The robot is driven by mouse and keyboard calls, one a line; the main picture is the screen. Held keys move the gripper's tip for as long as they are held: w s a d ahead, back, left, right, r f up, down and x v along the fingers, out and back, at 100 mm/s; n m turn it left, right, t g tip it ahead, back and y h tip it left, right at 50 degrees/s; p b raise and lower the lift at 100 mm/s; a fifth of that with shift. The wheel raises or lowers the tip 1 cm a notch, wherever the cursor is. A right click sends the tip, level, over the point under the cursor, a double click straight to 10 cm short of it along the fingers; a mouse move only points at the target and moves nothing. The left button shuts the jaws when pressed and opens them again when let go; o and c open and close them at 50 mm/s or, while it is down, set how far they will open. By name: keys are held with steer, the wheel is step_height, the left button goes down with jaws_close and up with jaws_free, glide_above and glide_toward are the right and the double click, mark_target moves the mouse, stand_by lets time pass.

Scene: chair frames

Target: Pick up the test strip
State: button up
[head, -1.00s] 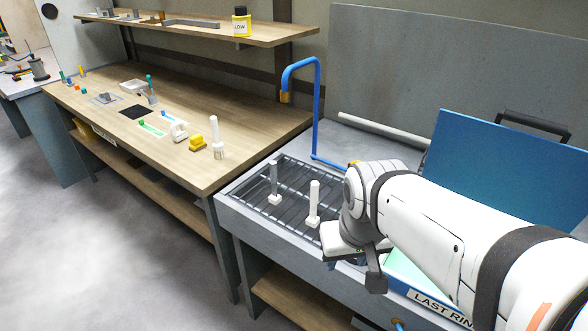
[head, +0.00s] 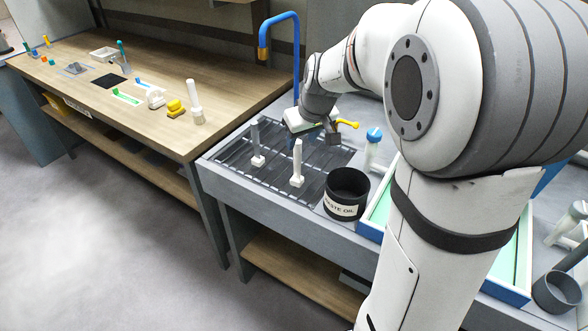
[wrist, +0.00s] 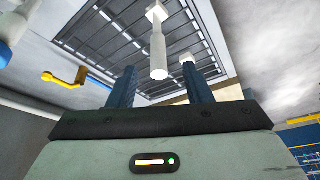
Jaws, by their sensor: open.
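I cannot tell for sure which thing is the test strip. A flat pale strip with a green end (head: 127,97) lies on the wooden bench in the head view, with a small blue-ended piece (head: 145,83) behind it. My gripper (wrist: 159,66) is open in the wrist view, its two dark blue fingers apart. A white rod on a square base (wrist: 158,48) shows beyond and between the fingers, with no contact visible. In the head view my gripper (head: 318,129) is near the back right of the drain rack, far from the bench strip.
The slatted rack (head: 225,160) holds a white rod (head: 297,165) and a grey rod (head: 256,145). A black "waste oil" pot (head: 346,193), a blue-capped bottle (head: 373,145) and a blue faucet (head: 296,60) are close by.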

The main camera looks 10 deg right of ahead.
mark_target(299, 144)
steer(key=x, duration=0.6)
steer(key=shift+w+f+p, duration=0.1)
steer(key=shift+w+p, duration=0.25)
jaws_close()
